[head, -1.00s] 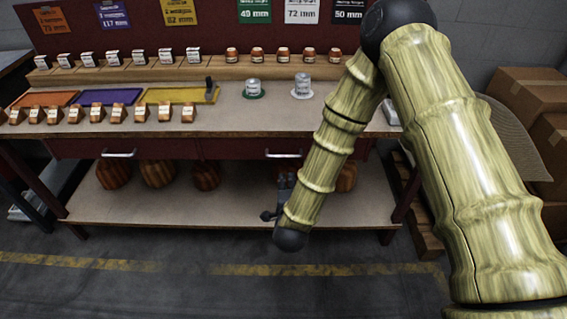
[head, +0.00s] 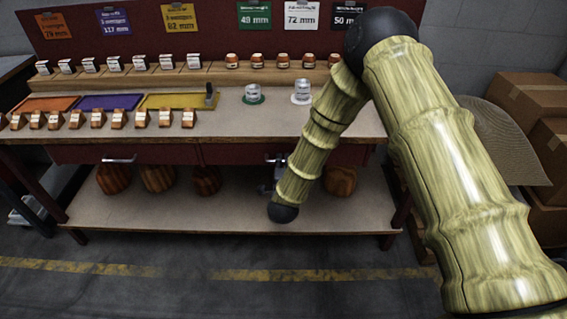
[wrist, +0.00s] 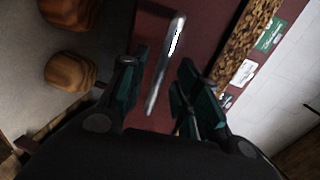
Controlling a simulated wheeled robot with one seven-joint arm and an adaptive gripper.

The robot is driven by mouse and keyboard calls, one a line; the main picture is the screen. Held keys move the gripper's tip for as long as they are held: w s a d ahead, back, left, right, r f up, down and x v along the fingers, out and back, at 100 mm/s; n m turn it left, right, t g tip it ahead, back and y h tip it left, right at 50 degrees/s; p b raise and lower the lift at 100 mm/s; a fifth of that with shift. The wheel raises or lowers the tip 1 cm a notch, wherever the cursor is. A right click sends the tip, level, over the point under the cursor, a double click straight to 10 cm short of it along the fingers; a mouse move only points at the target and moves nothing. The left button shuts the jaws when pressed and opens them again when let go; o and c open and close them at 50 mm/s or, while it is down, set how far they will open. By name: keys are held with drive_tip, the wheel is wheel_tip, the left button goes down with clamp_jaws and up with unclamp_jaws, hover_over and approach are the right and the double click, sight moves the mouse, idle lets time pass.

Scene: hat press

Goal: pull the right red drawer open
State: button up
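The right red drawer (head: 232,154) is under the workbench top in the head view, and its front looks flush with the bench. Its silver bar handle (wrist: 165,62) shows in the wrist view, lying between my two fingers. My gripper (wrist: 161,72) is open, with one dark teal finger on each side of the handle. I see a gap on both sides, so it is not shut on the bar. In the head view my gripper (head: 272,172) is at the drawer front, and my arm hides part of the drawer.
The left drawer handle (head: 119,160) is on the same bench front. Wooden hat blocks (head: 206,180) stand on the lower shelf (head: 150,208). Cans and small blocks stand on the bench top (head: 225,125). Cardboard boxes (head: 548,145) are at the right. The floor in front is clear.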

drive_tip(key=shift+w+f, duration=0.1)
drive_tip(key=shift+w, duration=0.2)
drive_tip(key=shift+c, duration=0.2)
clamp_jaws()
drive_tip(key=shift+s, duration=0.1)
